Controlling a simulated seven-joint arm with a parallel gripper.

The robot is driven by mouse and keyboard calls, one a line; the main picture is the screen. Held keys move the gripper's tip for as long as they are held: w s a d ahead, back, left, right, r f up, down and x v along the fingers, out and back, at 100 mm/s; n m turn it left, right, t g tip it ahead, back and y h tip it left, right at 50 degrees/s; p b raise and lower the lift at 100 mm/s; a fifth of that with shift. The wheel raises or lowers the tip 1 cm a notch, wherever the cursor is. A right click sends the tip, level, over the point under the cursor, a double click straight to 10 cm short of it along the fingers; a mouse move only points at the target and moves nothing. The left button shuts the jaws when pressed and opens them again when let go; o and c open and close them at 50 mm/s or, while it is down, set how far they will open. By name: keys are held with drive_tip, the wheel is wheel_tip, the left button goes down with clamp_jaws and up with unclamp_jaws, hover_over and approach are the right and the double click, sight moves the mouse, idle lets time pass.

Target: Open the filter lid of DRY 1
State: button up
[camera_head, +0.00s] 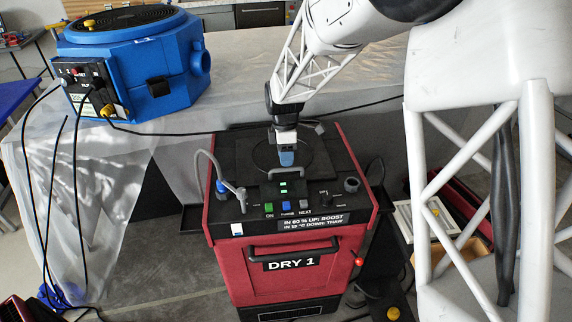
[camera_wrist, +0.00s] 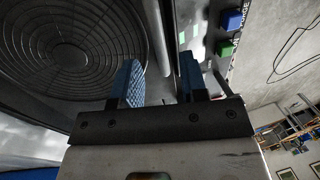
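DRY 1 (camera_head: 290,264) is a red machine with a black top and a white name label on its front. A round dark lid (camera_head: 318,150) lies on its top, partly hidden by my gripper. In the wrist view a round wire grille (camera_wrist: 70,45) fills the upper left. My gripper (camera_head: 287,160) points down over the front part of the lid, just behind a dark handle bar (camera_head: 286,171). In the wrist view its two blue fingers (camera_wrist: 162,85) stand apart, beside the grille. A pale bar shows beyond the gap between them; I cannot tell whether the fingers touch it.
Green, blue and grey buttons (camera_head: 287,205) sit at the top's front. A grey bent pipe (camera_head: 214,166) rises at the left. A blue machine (camera_head: 135,62) stands on the sheet-covered table at upper left. A white box (camera_head: 407,222) lies to the right.

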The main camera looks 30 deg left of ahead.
drive_tip(key=shift+s+d+f, duration=0.1)
drive_tip(key=shift+s+f, duration=0.05)
drive_tip(key=shift+f, duration=0.65)
drive_tip(key=shift+s+d+f, duration=0.1)
drive_tip(key=shift+f, duration=0.7)
clamp_jaws()
